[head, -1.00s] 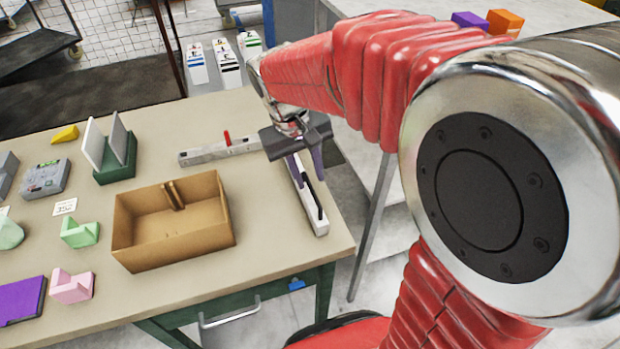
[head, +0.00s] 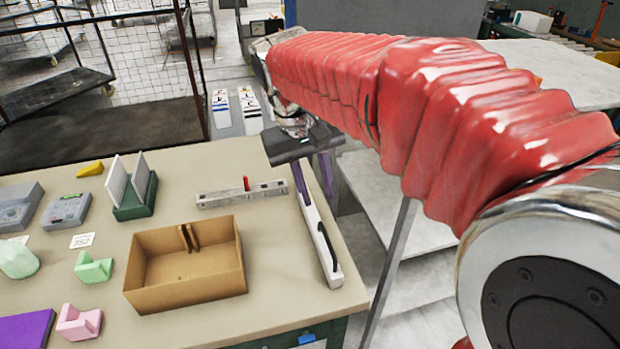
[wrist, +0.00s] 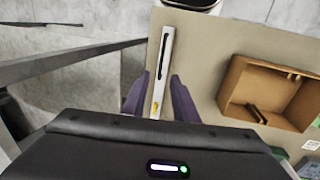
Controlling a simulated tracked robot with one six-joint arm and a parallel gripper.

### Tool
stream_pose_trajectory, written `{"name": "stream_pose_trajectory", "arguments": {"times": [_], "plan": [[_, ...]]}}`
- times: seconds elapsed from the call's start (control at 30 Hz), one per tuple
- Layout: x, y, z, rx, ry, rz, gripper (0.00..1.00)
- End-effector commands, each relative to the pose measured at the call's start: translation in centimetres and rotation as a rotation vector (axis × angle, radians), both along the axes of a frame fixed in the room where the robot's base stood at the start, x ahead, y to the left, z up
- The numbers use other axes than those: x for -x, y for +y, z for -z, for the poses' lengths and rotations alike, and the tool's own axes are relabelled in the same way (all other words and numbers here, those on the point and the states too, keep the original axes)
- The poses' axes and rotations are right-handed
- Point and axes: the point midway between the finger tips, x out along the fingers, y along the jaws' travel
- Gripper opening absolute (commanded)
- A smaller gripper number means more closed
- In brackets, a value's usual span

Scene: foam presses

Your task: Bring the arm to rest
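My gripper (head: 313,182) hangs at the right edge of the beige table (head: 262,305), by the far end of a white bar with a dark strip (head: 320,240). In the wrist view my gripper (wrist: 159,92) has its two purple fingers spread apart. The white bar (wrist: 164,58) shows between and beyond them, with clear gaps on both sides. It lies on the table near the edge, and its near part is hidden by the gripper body. My red-sleeved arm reaches in from the right.
An open cardboard box (head: 185,290) with a brown piece inside stands left of the bar. A grey bar with a red tab (head: 243,195) lies behind it. Green, pink and grey parts stand further left. A light shelf stand (head: 400,228) is right of the table.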

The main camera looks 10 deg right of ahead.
Motion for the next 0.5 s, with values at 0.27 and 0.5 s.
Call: {"name": "stream_pose_trajectory", "arguments": {"times": [0.27,0.5], "plan": [[0.0,0.0,0.0,0.0,0.0,-0.004,0.26],[-0.7,0.7,1.9,-0.032,-0.029,-0.055,0.26]]}}
